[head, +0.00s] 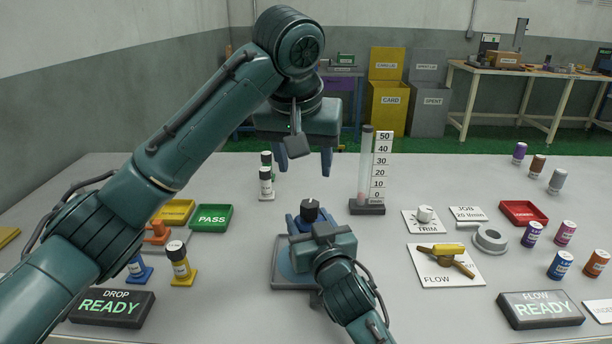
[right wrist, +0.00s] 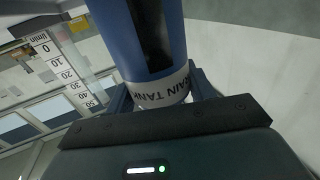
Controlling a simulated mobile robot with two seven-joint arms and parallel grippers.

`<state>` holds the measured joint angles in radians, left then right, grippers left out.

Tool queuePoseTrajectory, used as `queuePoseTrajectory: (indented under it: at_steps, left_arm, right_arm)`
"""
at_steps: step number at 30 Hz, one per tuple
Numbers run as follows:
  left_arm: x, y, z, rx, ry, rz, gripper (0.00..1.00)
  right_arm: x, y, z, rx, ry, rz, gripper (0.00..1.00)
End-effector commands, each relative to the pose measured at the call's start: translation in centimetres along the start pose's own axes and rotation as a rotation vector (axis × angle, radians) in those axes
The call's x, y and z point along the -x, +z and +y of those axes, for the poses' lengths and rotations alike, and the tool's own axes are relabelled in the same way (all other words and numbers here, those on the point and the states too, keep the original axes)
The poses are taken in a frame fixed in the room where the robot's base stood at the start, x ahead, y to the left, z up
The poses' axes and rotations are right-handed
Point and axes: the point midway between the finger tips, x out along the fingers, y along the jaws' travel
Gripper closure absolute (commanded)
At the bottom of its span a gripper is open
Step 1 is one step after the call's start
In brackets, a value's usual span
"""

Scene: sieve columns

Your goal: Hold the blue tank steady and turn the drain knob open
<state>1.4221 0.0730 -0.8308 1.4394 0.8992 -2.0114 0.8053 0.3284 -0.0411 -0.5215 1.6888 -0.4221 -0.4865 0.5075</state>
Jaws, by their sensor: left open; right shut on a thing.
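The blue tank (right wrist: 112,42) fills the middle of the right wrist view. It has a white label that reads in part "AIN TANK" and a dark strip on its side. My right gripper (head: 310,222) is shut on the tank, its fingers on both sides of it. In the head view the tank is mostly hidden behind that gripper. A black knob (head: 310,208) shows at its top. My left gripper (head: 304,160) is open and empty, fingers pointing down, above and behind the knob and apart from it.
A grey tray (head: 283,278) lies under my right gripper. A gauge column (head: 366,165) with a 0–50 scale stands behind right. A FLOW valve plate (head: 440,275) and TRIM dial (head: 424,214) lie to the right.

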Motion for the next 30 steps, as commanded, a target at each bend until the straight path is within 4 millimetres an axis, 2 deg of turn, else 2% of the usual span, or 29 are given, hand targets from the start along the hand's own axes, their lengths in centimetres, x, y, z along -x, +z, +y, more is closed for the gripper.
queuePoseTrajectory:
  at_steps: [13,14,23,30]
  left_arm:
    - [0.54,0.04,0.03,0.0,0.001,-0.001,0.48]
    - [0.54,0.04,0.03,0.0,0.001,-0.001,0.48]
    - [0.52,0.03,0.03,0.0,0.001,-0.001,0.48]
    - [0.52,0.03,0.03,0.0,0.001,-0.001,0.48]
  right_arm:
    - [0.01,0.1,0.03,0.001,0.001,-0.002,0.82]
    - [0.01,0.1,0.03,0.001,0.001,-0.002,0.46]
    - [0.01,0.04,0.01,0.0,0.0,-0.001,0.21]
    - [0.07,0.02,0.0,0.0,0.0,0.0,0.21]
